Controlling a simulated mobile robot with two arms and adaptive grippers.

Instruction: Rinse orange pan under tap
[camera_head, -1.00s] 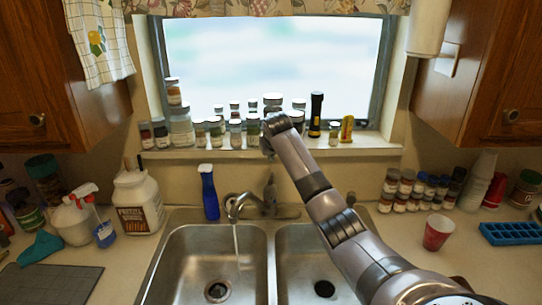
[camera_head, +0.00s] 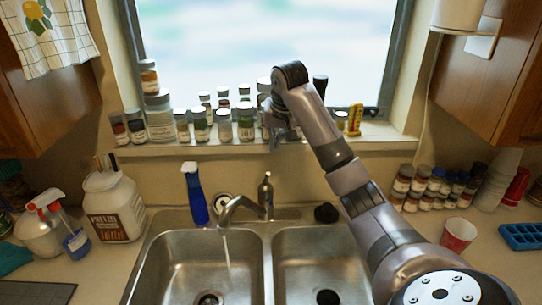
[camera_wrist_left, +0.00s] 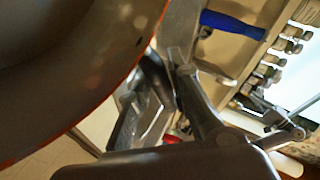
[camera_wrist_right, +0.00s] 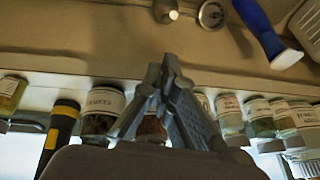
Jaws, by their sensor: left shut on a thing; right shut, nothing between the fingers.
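The pan (camera_wrist_left: 60,60) fills the upper left of the left wrist view, dark with an orange rim. My left gripper (camera_wrist_left: 180,75) is shut on it; the grip itself is partly hidden. Neither shows in the head view. The tap (camera_head: 242,205) stands behind the double sink, and a thin stream of water (camera_head: 226,248) runs from it into the left basin (camera_head: 180,265). My right gripper (camera_head: 278,132) is shut and empty, raised in front of the sill jars. It also shows in the right wrist view (camera_wrist_right: 165,72).
Several jars (camera_head: 160,118) line the window sill (camera_head: 190,150) near my right gripper. A white tub (camera_head: 112,205) is farther left. A red cup (camera_head: 457,235) stands right of the sink. The right basin (camera_head: 300,262) looks clear.

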